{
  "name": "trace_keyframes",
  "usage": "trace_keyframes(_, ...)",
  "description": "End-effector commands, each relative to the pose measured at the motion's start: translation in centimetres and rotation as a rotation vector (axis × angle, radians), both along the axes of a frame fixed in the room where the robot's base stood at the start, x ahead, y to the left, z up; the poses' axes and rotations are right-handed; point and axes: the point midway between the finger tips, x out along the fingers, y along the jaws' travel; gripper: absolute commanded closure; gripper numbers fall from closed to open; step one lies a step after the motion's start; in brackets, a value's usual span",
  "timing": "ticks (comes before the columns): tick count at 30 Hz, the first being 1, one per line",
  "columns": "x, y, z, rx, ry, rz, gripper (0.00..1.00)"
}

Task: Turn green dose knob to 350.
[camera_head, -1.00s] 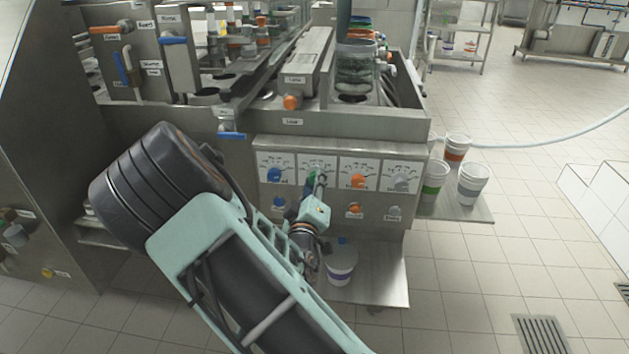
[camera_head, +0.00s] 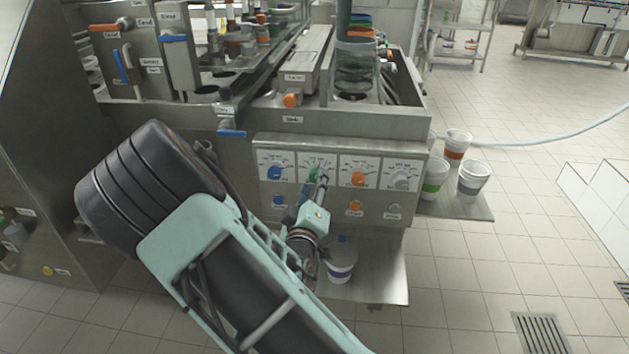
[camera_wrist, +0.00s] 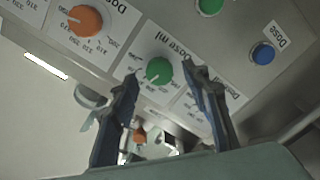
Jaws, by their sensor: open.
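The green dose knob (camera_wrist: 159,70) shows in the wrist view, on its white scale panel labelled "Dose (ml)". A white mark on it points toward the lower left of the picture. The scale numbers around it are too small or hidden to read. My gripper (camera_wrist: 161,76) is open, with one dark finger on each side of the knob in that view. I cannot tell whether either finger touches it. In the head view the green knob (camera_head: 314,173) shows just above my gripper (camera_head: 319,185), which partly covers its panel.
Beside the green knob are a blue knob (camera_head: 275,173), an orange knob (camera_head: 358,179) and a grey knob (camera_head: 401,183). Below them are a blue button (camera_head: 279,201) and an orange button (camera_head: 355,207). A white bucket (camera_head: 341,265) stands on the lower shelf.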

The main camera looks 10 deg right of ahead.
Motion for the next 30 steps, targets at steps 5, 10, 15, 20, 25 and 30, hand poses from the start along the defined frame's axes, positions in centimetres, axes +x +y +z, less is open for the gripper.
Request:
trace_keyframes(5,-3.0,1.1,0.0,0.001,0.002,0.003,0.57)
trace_keyframes(10,-4.7,1.6,0.0,0.000,0.001,0.001,0.57)
trace_keyframes(15,-5.0,1.6,0.0,0.001,0.000,-0.001,0.57)
trace_keyframes(20,-5.0,1.6,0.0,0.001,0.000,-0.001,0.57)
trace_keyframes(25,-5.0,1.6,0.0,0.002,0.001,-0.002,0.57)
trace_keyframes(30,-4.6,0.4,0.1,0.093,0.032,-0.042,0.57)
